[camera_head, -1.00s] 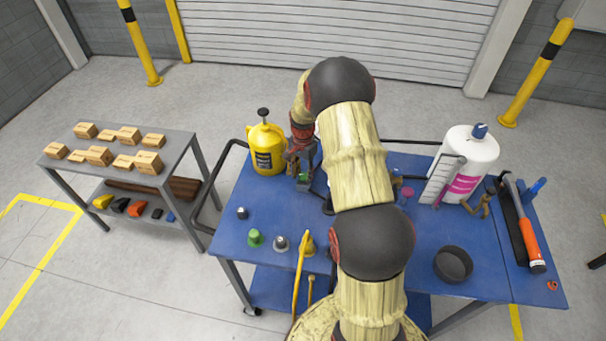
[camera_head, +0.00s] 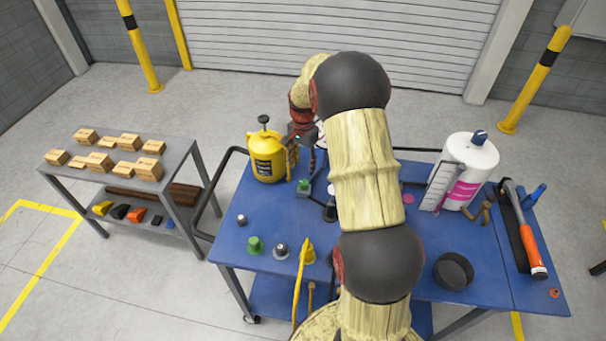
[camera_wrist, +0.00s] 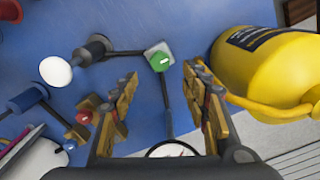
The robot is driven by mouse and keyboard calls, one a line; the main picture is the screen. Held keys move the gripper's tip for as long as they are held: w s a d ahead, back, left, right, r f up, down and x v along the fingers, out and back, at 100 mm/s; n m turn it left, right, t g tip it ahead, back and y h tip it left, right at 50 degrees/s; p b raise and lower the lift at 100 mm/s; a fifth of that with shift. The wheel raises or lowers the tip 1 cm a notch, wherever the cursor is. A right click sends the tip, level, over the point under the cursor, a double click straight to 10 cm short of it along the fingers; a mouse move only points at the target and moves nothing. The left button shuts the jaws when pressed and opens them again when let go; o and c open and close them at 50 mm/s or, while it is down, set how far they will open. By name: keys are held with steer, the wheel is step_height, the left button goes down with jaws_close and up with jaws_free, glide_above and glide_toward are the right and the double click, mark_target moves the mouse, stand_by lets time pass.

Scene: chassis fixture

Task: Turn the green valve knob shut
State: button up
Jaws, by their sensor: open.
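The green valve knob (camera_wrist: 160,62) sits on a small grey square block in the wrist view, with a short white mark on its top. Dark pipes run from the block to the left and downward. In the head view the knob (camera_head: 304,184) stands on the blue table, right of the yellow bottle. My gripper (camera_wrist: 161,72) is open and empty. Its two fingers lie either side of the knob in the picture, apart from it. In the head view my gripper (camera_head: 304,148) is above and behind the knob, partly hidden by my arm.
The yellow pump bottle (camera_head: 268,155) stands close left of the knob. Another green piece (camera_head: 255,245) sits near the table's front. A white-topped post (camera_wrist: 56,71) and a gauge (camera_wrist: 172,150) are near the pipes. A white bottle (camera_head: 472,170) stands at right.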

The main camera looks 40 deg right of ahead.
steer(key=shift+r, duration=1.5)
steer(key=s+a+r+n+t+b, duration=0.2)
steer(key=s+a+r+n+b, duration=0.1)
steer(key=s+a, duration=0.6)
steer(key=s+a+r+n+t+b, duration=0.1)
steer(key=s+a+r+n+b, duration=0.2)
steer(key=s+a+r+n, duration=0.2)
steer(key=s+a+r+n+t+b, duration=0.2)
steer(key=s+a+r+n, duration=0.3)
steer(key=s+a, duration=0.8)
steer(key=shift+s+a+n+t+b, duration=0.3)
steer(key=shift+s+a+n+b, duration=0.15)
steer(key=shift+n, duration=0.55)
